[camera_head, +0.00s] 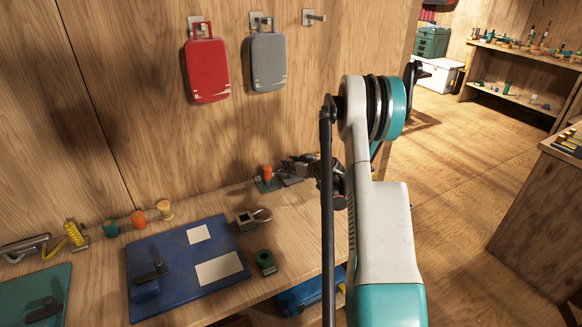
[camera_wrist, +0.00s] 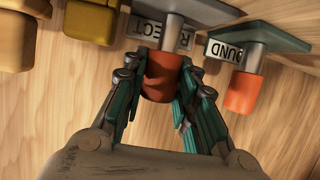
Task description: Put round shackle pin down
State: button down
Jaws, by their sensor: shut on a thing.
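In the wrist view my gripper (camera_wrist: 160,72) is closed around an orange cylinder (camera_wrist: 160,84), which I take as the round shackle pin. A grey shaft runs from it toward a green-grey plate, beside an upside-down label ending in "ECT"; whether they touch cannot be told. In the head view an orange-topped piece (camera_head: 267,171) stands on a green base (camera_head: 265,186) near the wall. My arm hides most of the gripper there.
A blue mat (camera_head: 158,245) with pale cards lies on the wooden bench. Red (camera_head: 207,70) and grey (camera_head: 267,62) cases hang on the wall. Yellow blocks (camera_wrist: 92,20) are left of the gripper.

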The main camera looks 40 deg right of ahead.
jog(key=c, duration=1.3)
grip_release()
jog(key=shift+r, duration=0.1)
jog(key=shift+s+r, duration=0.15)
jog(key=shift+s, duration=0.1)
jog(key=p+v, duration=0.3)
jog(key=v, duration=0.8)
jog(key=shift+s, duration=0.25)
